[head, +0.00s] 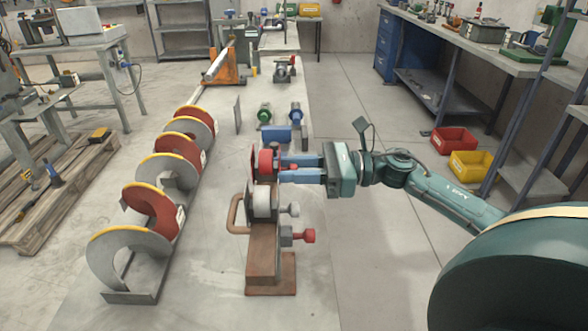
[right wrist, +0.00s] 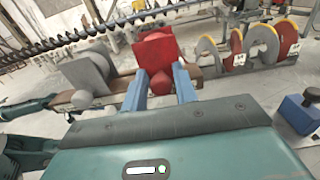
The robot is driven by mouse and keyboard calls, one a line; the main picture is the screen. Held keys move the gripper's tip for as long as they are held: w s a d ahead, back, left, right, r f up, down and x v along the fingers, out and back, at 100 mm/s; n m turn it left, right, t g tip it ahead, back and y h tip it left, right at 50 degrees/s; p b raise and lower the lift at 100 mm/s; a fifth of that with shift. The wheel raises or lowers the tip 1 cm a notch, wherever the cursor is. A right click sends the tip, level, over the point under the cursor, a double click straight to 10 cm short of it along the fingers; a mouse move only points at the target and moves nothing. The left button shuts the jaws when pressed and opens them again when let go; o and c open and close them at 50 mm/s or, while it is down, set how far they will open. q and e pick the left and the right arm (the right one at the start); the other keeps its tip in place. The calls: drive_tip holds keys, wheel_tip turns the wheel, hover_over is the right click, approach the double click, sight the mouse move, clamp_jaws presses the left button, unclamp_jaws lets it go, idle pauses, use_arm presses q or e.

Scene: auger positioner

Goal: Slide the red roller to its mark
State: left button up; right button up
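The red roller (head: 266,162) sits on a narrow brown bench rail (head: 263,262), toward its far end. In the right wrist view the red roller (right wrist: 157,52) stands straight ahead, with a round red knob facing me. My right gripper (head: 282,168) reaches in from the right, its blue fingers on either side of that knob. In the right wrist view the fingers (right wrist: 161,78) appear to touch the knob on both sides. A grey roller (head: 262,203) with a pale knob stands nearer on the rail. I cannot make out the mark. My left gripper is not in view.
Red and grey auger flights (head: 150,212) stand in a row at left. A brown loop handle (head: 235,215) sticks out left of the rail. A red-knobbed grey clamp (head: 304,235) juts out right at its near end.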

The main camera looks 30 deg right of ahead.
use_arm(q)
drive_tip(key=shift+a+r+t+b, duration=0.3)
drive_tip(key=shift+b, duration=0.45)
use_arm(e)
drive_tip(key=v, duration=1.3)
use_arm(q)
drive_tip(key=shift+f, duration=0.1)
use_arm(e)
drive_tip(key=shift+d, duration=0.1)
